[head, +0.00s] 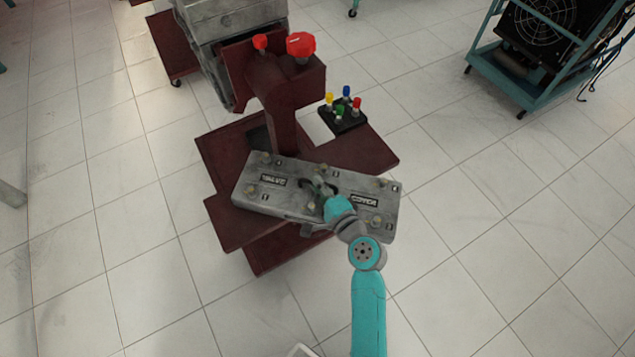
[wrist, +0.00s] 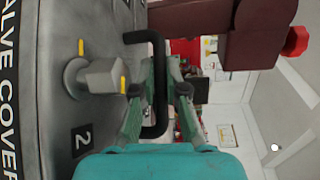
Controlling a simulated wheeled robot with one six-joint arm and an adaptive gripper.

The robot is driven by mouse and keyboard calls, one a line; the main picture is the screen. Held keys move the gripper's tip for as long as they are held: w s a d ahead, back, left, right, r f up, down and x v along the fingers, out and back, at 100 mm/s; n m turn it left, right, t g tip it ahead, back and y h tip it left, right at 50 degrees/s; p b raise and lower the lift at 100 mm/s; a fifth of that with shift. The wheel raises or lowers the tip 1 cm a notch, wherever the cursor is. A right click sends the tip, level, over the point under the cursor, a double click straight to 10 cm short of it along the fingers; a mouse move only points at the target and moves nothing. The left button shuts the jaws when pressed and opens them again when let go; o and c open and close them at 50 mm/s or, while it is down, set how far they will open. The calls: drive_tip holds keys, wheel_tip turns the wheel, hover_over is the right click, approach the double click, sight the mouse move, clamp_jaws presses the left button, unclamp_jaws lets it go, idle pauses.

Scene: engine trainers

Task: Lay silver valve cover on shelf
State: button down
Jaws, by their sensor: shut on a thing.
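The silver valve cover (head: 285,198) is a long grey metal plate with bolts and dark labels. In the head view it lies level in front of the dark red stand, over its lower shelf (head: 232,222); I cannot tell whether it touches the shelf. My gripper (head: 322,188) is at the middle of the cover. In the wrist view, my gripper (wrist: 160,80) is shut on the cover's black handle (wrist: 158,128). The cover's surface (wrist: 58,120), with a bolt and "VALVE COVER" lettering, fills the left side there.
The dark red stand's post (head: 285,115) with red knobs (head: 300,45) rises behind the cover. A black block with coloured pegs (head: 343,118) sits on the stand's right shelf (head: 365,150). A teal cart (head: 530,75) stands far right. Open tiled floor surrounds the stand.

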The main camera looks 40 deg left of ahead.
drive_tip(key=c, duration=1.2)
unclamp_jaws()
drive_tip(key=shift+r, duration=0.1)
